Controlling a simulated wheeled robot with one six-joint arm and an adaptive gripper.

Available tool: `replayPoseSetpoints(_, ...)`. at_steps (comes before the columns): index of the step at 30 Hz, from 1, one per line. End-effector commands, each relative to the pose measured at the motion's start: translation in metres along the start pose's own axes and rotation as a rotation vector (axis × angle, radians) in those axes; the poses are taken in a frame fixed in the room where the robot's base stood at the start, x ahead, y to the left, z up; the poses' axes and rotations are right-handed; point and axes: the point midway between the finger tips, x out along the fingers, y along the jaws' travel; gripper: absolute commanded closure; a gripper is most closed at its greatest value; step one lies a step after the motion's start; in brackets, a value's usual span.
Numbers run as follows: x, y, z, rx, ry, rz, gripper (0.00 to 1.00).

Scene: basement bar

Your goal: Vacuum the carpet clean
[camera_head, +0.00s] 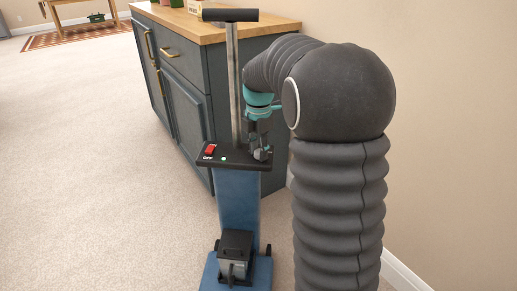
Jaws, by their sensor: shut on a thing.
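An upright vacuum cleaner (238,200) stands on the beige carpet (100,180). It has a blue body, a grey pole and a black crossbar handle at the top. Its black panel has a red switch (210,149) marked OFF and a small pale light beside it. My gripper (260,152) is at the right end of this panel, to the right of the pole, and shut on the vacuum cleaner. The exact part between the fingers is too small to make out. No dirt can be made out on the carpet.
A dark grey-blue cabinet (180,95) with a wooden top stands close behind the vacuum cleaner. A beige wall (440,130) runs along the right. A patterned rug (75,36) lies under a wooden table at the far left. The carpet on the left is open.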

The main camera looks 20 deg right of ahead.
Motion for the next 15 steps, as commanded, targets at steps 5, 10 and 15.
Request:
replayPoseSetpoints(5,0.0009,0.0001,-0.0019,-0.005,-0.001,-0.005,1.00)
replayPoseSetpoints(10,0.0008,0.0006,-0.0027,-0.007,-0.001,-0.004,0.36)
replayPoseSetpoints(15,0.0005,0.0008,-0.0026,-0.006,-0.001,-0.003,0.36)
